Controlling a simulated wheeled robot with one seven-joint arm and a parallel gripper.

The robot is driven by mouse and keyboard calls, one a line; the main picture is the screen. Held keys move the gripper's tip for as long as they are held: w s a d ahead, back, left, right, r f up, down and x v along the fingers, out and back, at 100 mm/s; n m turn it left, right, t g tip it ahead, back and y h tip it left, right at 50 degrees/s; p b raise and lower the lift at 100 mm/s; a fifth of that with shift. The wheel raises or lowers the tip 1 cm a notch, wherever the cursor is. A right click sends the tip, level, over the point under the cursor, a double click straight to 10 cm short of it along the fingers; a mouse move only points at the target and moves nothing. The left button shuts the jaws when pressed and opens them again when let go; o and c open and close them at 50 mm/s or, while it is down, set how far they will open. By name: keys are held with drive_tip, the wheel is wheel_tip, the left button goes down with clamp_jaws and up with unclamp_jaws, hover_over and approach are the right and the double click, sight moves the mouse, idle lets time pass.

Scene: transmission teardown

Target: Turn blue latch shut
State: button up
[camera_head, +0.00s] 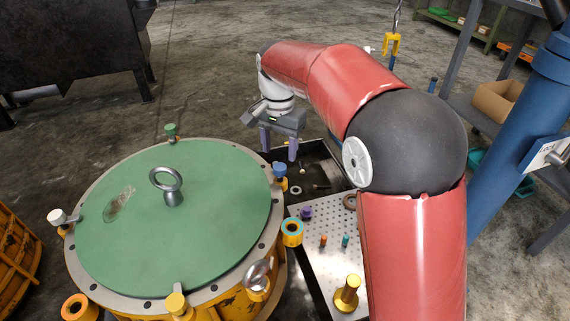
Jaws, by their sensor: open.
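The blue latch (279,170) sits on the right rim of the round housing (85,268), which has a green lid (215,215). A yellow piece shows just below the blue knob. My gripper (279,149) points down with its two fingers apart and nothing visible between them. It is just above and slightly behind the blue latch in this view, and its fingertips appear clear of the knob. I cannot tell the exact height gap or how far the latch is turned.
Green (171,130), white (60,217), yellow (177,303) and silver (258,276) latches stand around the rim. A metal ring (165,180) rises from the lid. A dark tray (318,152) and a perforated plate (320,264) with small parts lie to the right. A blue column (510,140) stands farther right.

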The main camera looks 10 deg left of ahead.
sight(280, 166)
wheel_tip(280, 166, down, 5)
drive_tip(key=shift+f+b, duration=0.1)
drive_tip(key=shift+b, duration=0.4)
drive_tip(key=c, duration=1)
